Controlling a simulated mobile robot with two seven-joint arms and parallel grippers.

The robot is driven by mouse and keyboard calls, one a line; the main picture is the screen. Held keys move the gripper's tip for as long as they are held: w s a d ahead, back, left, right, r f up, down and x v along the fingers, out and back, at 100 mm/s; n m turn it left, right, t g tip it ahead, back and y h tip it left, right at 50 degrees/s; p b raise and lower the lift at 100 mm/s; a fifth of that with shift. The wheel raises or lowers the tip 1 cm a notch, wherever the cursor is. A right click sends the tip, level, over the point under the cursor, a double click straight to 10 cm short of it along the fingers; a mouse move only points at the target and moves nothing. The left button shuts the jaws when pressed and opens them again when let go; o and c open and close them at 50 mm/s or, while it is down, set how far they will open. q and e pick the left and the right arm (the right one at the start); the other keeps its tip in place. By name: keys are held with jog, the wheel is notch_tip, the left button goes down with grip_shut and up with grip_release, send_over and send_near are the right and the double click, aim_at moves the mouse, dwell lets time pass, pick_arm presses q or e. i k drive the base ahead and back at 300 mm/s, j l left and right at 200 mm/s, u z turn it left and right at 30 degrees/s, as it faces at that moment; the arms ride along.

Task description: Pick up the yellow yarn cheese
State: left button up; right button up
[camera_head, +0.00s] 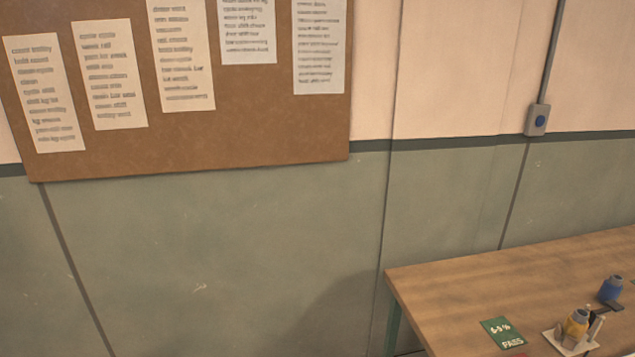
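A small yellow object with a greyish top (576,325), which looks like the yellow yarn cheese, stands on a white tray or plate (561,341) near the front of the wooden table at the lower right. A dark and pale item stands close at its right side and is too small to make out. Neither of my grippers is in view.
The wooden table (460,287) runs off the right edge. A blue object with a dark top (611,289) stands behind the yellow one. A green card (503,332) lies to the left. A corkboard with papers (250,130) hangs on the wall. The table's left part is clear.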

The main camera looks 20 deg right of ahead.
aim_at(575, 324)
jog(key=i+j+z, duration=0.1)
jog(key=i+z, duration=0.15)
jog(key=z, duration=0.15)
jog(key=i+j+z, duration=0.2)
jog(key=z, duration=0.2)
jog(key=i+j+z, duration=0.25)
jog(key=z, duration=0.15)
